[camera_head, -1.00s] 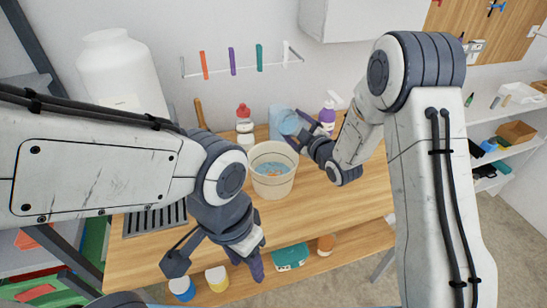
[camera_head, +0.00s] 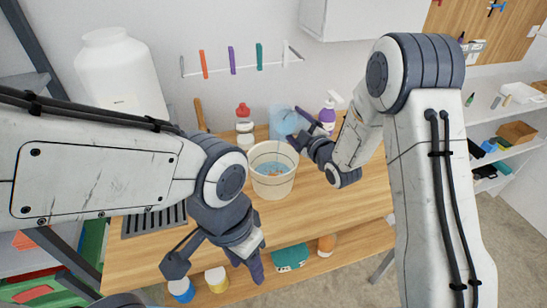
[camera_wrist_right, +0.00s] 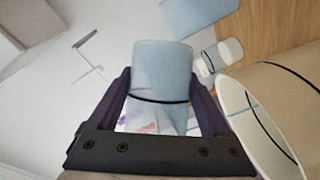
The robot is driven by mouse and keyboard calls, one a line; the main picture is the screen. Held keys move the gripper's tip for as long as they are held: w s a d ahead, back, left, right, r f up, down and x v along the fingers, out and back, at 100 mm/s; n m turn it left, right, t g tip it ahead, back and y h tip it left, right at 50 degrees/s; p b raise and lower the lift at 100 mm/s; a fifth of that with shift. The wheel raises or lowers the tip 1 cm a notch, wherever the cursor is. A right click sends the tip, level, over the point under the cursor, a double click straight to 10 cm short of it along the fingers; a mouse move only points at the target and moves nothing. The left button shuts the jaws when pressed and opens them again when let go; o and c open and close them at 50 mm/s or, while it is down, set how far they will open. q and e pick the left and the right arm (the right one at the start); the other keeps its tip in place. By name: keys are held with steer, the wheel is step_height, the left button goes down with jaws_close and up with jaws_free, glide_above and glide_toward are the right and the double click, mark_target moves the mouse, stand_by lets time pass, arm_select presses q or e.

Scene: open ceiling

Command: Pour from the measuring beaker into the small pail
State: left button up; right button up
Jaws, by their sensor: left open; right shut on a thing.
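The measuring beaker (camera_wrist_right: 162,72), pale blue and see-through with a dark band, is between the fingers of my right gripper (camera_wrist_right: 162,100) in the right wrist view. In the head view the beaker (camera_head: 288,122) is above and behind the pail's right rim, and blends with a pale blue thing behind it. My right gripper (camera_head: 303,141) is shut on it. The small cream pail (camera_head: 272,187) stands upright on the bench, with pale blue and orange inside. It also shows at the right of the wrist view (camera_wrist_right: 229,104). My left gripper (camera_head: 256,264) is open and empty, low in front of the bench.
The wooden bench (camera_head: 335,210) is clear right of the pail. A red-capped bottle (camera_head: 244,125) stands behind the pail, and a purple spray bottle (camera_head: 327,117) stands behind my right gripper. A large white container (camera_head: 118,72) is at the back left. A lower shelf holds several pots.

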mark_target(286, 113)
steer(key=shift+f+n+t+b, duration=0.2)
steer(key=shift+n+t+b, duration=0.1)
steer(key=shift+n+b, duration=0.3)
stand_by(0.4)
steer(key=shift+s+a+r+n+t, duration=0.1)
steer(key=shift+r+n+t, duration=0.35)
steer(key=shift+n, duration=0.35)
stand_by(0.6)
steer(key=shift+s+a+r+n+y+b, duration=0.35)
steer(key=shift+s+a+r+n, duration=0.2)
steer(key=shift+s+n, duration=0.2)
stand_by(0.7)
steer(key=shift+s+a+f+n+t+y+b, duration=0.2)
steer(key=shift+n+b, duration=0.35)
steer(key=shift+b, duration=0.65)
steer(key=shift+w+a+f+n+t+y+b, duration=0.2)
steer(key=shift+n+b, duration=0.3)
steer(key=shift+b, duration=0.65)
steer(key=shift+s+d+r, duration=0.1)
steer(key=shift+s+d, duration=0.05)
